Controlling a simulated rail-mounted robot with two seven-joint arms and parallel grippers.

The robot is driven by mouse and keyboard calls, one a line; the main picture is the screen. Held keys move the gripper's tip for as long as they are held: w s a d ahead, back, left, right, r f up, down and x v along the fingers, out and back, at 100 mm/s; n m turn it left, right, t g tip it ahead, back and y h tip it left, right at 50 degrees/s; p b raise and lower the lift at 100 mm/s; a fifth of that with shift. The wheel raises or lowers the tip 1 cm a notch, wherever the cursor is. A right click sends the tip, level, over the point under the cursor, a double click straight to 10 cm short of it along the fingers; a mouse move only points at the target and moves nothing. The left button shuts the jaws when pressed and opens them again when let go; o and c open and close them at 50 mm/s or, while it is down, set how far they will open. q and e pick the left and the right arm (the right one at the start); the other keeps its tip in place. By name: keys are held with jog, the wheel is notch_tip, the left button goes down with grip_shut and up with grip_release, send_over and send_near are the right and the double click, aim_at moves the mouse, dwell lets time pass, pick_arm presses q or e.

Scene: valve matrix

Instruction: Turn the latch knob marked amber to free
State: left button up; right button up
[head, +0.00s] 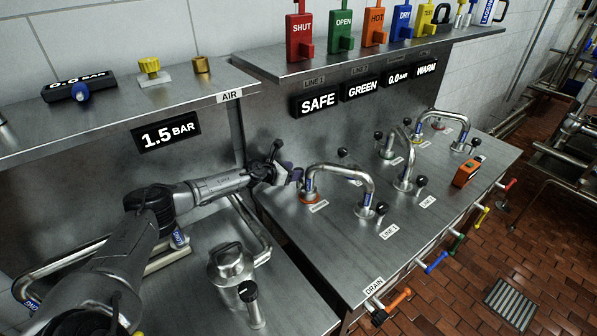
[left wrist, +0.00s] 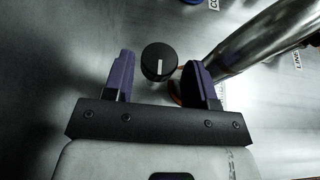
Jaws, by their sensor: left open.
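My left gripper (head: 287,165) is at the back left of the right-hand steel bench, beside the foot of a bent pipe. In the left wrist view my left gripper (left wrist: 160,75) is open, its two purple fingers apart. A round black knob with a white pointer line (left wrist: 158,62) shows between the fingertips, apart from both. The line runs nearly up and down in that view. I cannot read any amber mark on the knob. In the head view I cannot make this knob out near the gripper. My right gripper is not in view.
A bent steel pipe (head: 345,168) with an orange ring (head: 310,197) at its foot stands just right of the left gripper. Black-knobbed levers stand on the bench (head: 325,250). A shelf (head: 365,55) with coloured tags hangs behind. Coloured handles line the front edge.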

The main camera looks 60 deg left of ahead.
pick_arm(q)
jog(key=shift+b+x, duration=0.3)
jog(key=shift+x, duration=1.15)
jog(key=shift+c, duration=0.4)
jog(key=c, duration=0.5)
jog(key=n+y+p, duration=0.1)
jog(key=p, duration=0.2)
jog(key=shift+d+r+p, duration=0.1)
jog(key=shift+r+p, duration=0.1)
jog(key=shift+p, duration=0.2)
jog(key=shift+c, duration=0.2)
jog(key=shift+f+n+y+p, duration=0.2)
jog(key=shift+n+y+p, duration=0.1)
jog(key=shift+y+p, duration=0.1)
jog(key=o, duration=0.6)
